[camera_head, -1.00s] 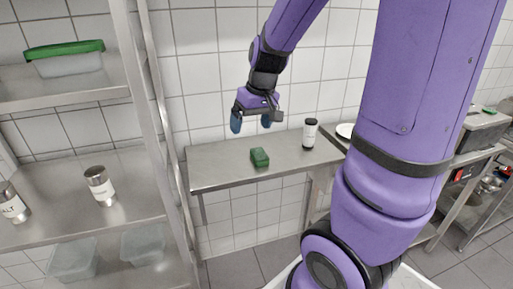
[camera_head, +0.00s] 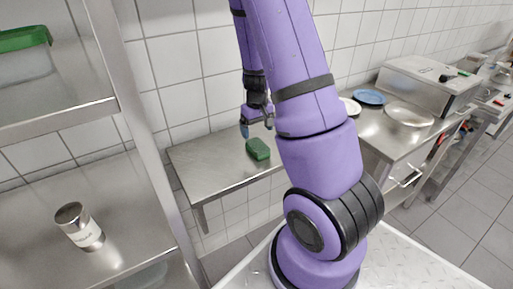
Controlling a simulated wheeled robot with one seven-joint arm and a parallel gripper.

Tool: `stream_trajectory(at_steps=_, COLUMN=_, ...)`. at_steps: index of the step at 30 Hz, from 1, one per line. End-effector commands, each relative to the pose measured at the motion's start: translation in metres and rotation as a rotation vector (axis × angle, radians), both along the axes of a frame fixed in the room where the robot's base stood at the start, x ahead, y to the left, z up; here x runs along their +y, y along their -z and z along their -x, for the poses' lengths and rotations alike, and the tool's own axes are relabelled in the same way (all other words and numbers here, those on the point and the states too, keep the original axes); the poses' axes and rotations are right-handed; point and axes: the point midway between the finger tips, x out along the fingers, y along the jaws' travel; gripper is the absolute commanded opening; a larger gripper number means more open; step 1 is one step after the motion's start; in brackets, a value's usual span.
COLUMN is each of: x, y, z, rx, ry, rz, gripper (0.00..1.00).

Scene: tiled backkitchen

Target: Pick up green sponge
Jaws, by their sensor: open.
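The green sponge (camera_head: 258,149) lies on the steel table (camera_head: 205,168) against the tiled wall, near the table's middle. My gripper (camera_head: 256,126) hangs above and behind the sponge, pointing down, with a blue fingertip showing at its left. It is open and empty, and appears apart from the sponge. My purple arm hides part of the gripper's right side and the right end of the table.
A metal shelf rack (camera_head: 127,110) stands close on the left, holding a canister (camera_head: 79,227) and a green-lidded box (camera_head: 24,56). On the right, a counter (camera_head: 385,135) holds a blue plate (camera_head: 369,97) and other dishes. The table left of the sponge is clear.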

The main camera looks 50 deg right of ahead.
Motion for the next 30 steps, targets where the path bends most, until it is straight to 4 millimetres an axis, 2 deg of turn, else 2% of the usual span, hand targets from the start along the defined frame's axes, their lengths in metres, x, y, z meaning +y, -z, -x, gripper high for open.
stream_trajectory(at_steps=3, x=0.0, y=0.017, z=0.0, rx=0.003, ry=0.001, rz=-0.002, gripper=0.89)
stream_trajectory(at_steps=11, x=-0.001, y=0.034, z=0.0, rx=0.002, ry=0.0, rz=-0.001, gripper=0.89)
stream_trajectory(at_steps=21, x=-0.004, y=0.075, z=0.001, rx=0.001, ry=0.001, rz=-0.001, gripper=0.89)
stream_trajectory(at_steps=30, x=-0.003, y=0.08, z=0.001, rx=-0.001, ry=0.0, rz=-0.001, gripper=0.89)
